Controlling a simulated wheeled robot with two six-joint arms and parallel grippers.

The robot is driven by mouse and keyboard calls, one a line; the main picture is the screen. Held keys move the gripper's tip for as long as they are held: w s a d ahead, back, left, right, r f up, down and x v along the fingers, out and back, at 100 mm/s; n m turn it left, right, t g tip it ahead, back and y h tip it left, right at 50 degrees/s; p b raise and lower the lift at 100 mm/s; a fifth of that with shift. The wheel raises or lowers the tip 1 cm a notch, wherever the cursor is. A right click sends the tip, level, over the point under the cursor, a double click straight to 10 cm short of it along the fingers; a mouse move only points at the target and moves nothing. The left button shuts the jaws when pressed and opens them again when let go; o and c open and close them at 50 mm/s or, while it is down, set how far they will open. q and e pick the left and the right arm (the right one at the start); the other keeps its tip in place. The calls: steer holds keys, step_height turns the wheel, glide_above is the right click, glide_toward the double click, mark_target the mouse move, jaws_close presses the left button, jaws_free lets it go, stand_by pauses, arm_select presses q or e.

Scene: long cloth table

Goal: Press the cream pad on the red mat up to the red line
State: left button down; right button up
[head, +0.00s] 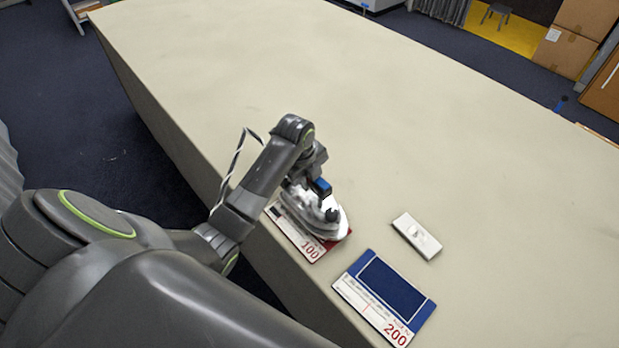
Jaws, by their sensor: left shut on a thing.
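The red mat (303,244) lies near the table's front edge, with a white strip marked 100 in red. A silver-white iron-like tool (322,224) covers most of the mat, its tip pointing right. My left gripper (320,192) is shut on the tool's top, from above and behind. I cannot tell whether the tool touches what is below it. The cream pad and the red line on this mat cannot be made out; the tool and my arm hide much of the mat. My right gripper is not in view.
A blue mat (421,312) marked 200 lies to the right, near the front edge. A small whitish block (417,236) with a rounded spot on top lies right of the tool. The cloth table (390,110) is clear beyond them.

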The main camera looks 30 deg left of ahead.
arm_select(q)
steer(key=shift+w+r+p, duration=0.15)
steer(key=shift+r+p, duration=0.2)
steer(key=shift+r, duration=0.75)
steer(key=shift+w+v, duration=0.25)
steer(key=shift+v, duration=0.95)
steer(key=shift+w+v, duration=0.2)
steer(key=shift+v, duration=1)
steer(key=shift+d+r, duration=0.1)
steer(key=shift+d, duration=0.05)
steer(key=shift+s, duration=0.1)
